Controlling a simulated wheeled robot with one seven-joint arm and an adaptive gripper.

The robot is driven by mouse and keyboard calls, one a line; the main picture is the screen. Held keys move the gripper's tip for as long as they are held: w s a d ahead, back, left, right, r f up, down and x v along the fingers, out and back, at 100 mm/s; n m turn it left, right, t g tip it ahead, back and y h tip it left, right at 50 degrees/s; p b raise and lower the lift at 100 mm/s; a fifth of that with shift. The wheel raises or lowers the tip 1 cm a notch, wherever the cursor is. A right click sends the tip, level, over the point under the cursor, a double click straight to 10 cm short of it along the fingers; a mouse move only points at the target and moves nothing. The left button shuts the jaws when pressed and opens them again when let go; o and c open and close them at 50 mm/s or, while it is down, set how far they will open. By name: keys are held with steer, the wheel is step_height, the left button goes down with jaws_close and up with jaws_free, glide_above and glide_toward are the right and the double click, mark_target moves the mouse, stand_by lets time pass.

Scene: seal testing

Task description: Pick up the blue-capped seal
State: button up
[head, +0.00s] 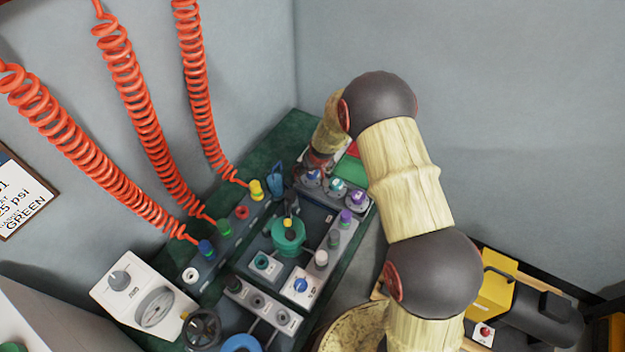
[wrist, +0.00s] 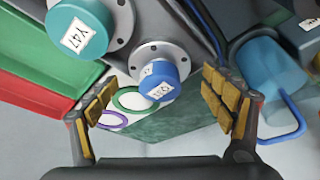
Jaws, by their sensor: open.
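The blue-capped seal (wrist: 165,82) is in the middle of the wrist view, a blue cap with white labels on a round grey flange with bolt holes. In the head view a small blue cap (head: 312,175) shows just below my gripper (head: 317,160), partly covered by it. In the wrist view my gripper (wrist: 160,100) is open, with one padded finger on each side of the blue cap. There is a visible gap on both sides, and nothing is held. I cannot tell the exact depth between fingers and cap.
A teal cap (wrist: 82,28) marked Y47 stands close at upper left, beside a green tray (wrist: 45,65). A blue cylinder (wrist: 268,68) with a hose is right. Green (wrist: 132,98) and purple (wrist: 110,120) rings lie nearby. Red coiled hoses (head: 140,110) hang left of the bench.

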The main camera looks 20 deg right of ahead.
steer(key=shift+w+f, duration=0.15)
steer(key=shift+f, duration=0.15)
steer(key=shift+r, duration=0.1)
steer(key=shift+c, duration=1.2)
steer(key=c, duration=1.5)
